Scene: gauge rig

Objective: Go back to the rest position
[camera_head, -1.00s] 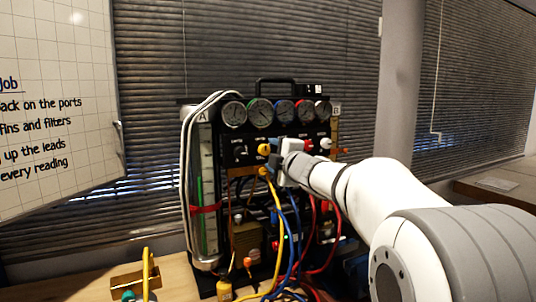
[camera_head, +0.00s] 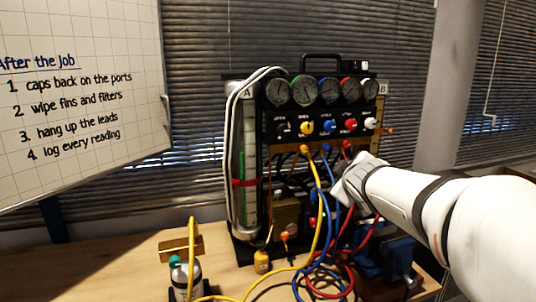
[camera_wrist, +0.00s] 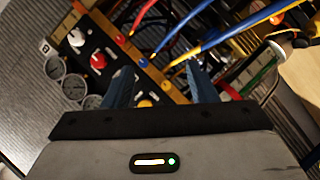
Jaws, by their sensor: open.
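My gripper (camera_head: 345,188) is at the end of my white arm, which reaches in from the right in the head view. It is in front of the lower right part of the black gauge rig (camera_head: 292,112), below the row of coloured knobs and beside the hoses. In the wrist view my gripper (camera_wrist: 158,70) has its two dark blue fingers spread, with nothing held between them. The rig's panel is seen tilted beyond the fingers. Whether a finger touches a hose cannot be told.
Yellow hose (camera_head: 321,215), blue hose (camera_head: 329,222) and red hose (camera_head: 368,238) hang from the rig and loop on the wooden bench (camera_head: 120,268). A small cylinder (camera_head: 184,277) stands front left. A blue vise-like object (camera_head: 398,255) is partly behind my arm. A whiteboard (camera_head: 80,110) hangs left.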

